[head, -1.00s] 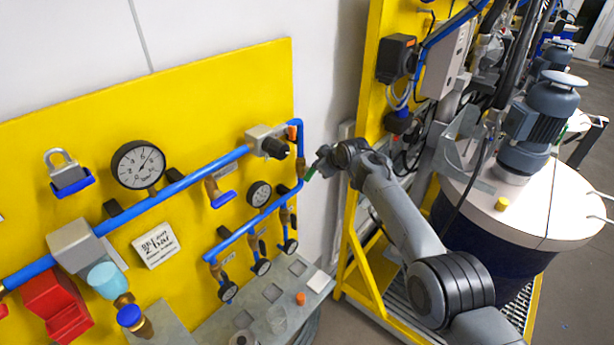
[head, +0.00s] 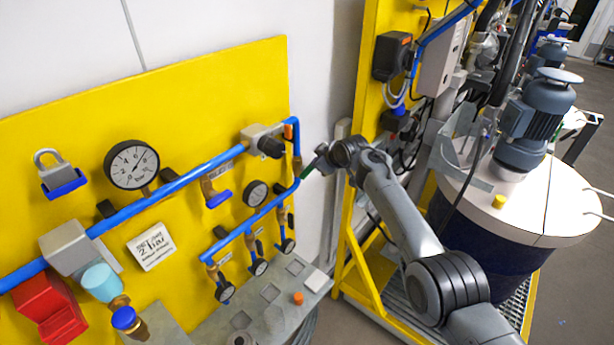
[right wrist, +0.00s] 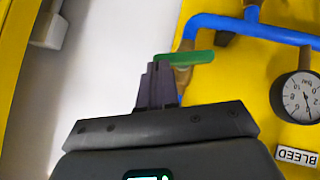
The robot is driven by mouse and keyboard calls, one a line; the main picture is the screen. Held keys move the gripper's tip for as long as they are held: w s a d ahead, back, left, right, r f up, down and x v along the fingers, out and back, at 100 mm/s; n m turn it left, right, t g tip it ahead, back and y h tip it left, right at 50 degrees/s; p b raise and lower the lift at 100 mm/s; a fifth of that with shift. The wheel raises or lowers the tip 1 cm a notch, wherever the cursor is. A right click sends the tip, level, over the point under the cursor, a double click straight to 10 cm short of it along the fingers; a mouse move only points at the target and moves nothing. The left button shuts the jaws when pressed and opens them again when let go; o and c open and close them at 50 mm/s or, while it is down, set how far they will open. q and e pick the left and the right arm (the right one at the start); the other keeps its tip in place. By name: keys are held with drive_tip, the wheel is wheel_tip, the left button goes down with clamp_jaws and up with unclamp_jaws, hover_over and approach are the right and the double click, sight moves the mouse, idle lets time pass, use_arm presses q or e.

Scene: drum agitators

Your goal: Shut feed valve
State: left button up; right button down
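A valve with a green lever (right wrist: 190,58) sits on a brass body (right wrist: 182,78) at the end of the blue pipe in the right wrist view. Its green lever also shows dimly at the panel's right edge in the head view (head: 309,168). No label naming it as the feed valve is legible. My right gripper (right wrist: 158,68) has its narrow fingers close together at the lever's left end. They overlap it in the picture; whether the lever is between them is unclear. In the head view the right gripper (head: 319,158) is beside the panel edge. My left gripper is not in view.
The yellow panel (head: 215,80) carries blue pipes, a large gauge (head: 132,164), a blue-handled valve (head: 218,198) and several small gauges. A BLEED label (right wrist: 297,156) is at lower right in the wrist view. A drum (head: 540,205) stands right of my arm.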

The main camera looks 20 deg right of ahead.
drive_tip(key=shift+w+d+f+b, duration=0.1)
drive_tip(key=shift+w+d+b, duration=0.1)
drive_tip(key=shift+b, duration=0.1)
idle(0.4)
idle(0.5)
